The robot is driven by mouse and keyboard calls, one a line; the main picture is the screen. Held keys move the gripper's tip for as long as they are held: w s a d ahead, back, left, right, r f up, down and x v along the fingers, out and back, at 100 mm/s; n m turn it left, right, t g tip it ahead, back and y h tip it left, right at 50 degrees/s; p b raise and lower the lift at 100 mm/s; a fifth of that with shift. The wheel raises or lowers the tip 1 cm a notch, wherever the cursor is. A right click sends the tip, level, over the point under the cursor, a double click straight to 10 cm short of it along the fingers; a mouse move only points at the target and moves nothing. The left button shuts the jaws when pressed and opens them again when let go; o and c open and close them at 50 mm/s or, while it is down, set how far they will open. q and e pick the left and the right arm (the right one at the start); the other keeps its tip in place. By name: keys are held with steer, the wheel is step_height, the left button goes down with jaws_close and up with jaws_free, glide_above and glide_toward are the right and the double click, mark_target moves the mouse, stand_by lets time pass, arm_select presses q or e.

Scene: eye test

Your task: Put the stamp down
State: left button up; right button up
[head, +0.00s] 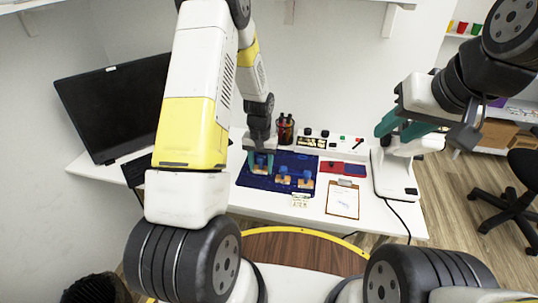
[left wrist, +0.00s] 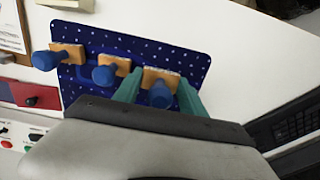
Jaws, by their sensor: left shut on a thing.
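A dark blue dotted mat (head: 245,182) lies on the white table; it also shows in the left wrist view (left wrist: 200,62). My left gripper (head: 262,163) is shut on a stamp with a blue handle and a wooden base (left wrist: 161,88), its green fingers on either side of it. This stamp is over the left part of the mat in the head view; I cannot tell whether its base touches the mat. Two similar stamps stand on the mat beside it, a middle one (head: 283,180) and a right one (head: 306,181). My right gripper (head: 403,127) is open and empty, raised at the right.
A clipboard with paper (head: 342,200) and a small card (head: 300,201) lie near the front edge. Red and blue flat pads (head: 331,167) lie behind the clipboard. A white device (head: 393,178) stands at the right, a pen cup (head: 285,132) behind, a dark monitor (head: 115,105) at the left.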

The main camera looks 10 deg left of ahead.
mark_target(261, 171)
arm_select(q)
steer(key=shift+w, duration=0.3)
steer(key=shift+w+f, duration=0.15)
steer(key=shift+f, duration=1.65)
steer(key=o, duration=1)
steer(key=shift+f, duration=0.1)
steer(key=shift+o, duration=0.2)
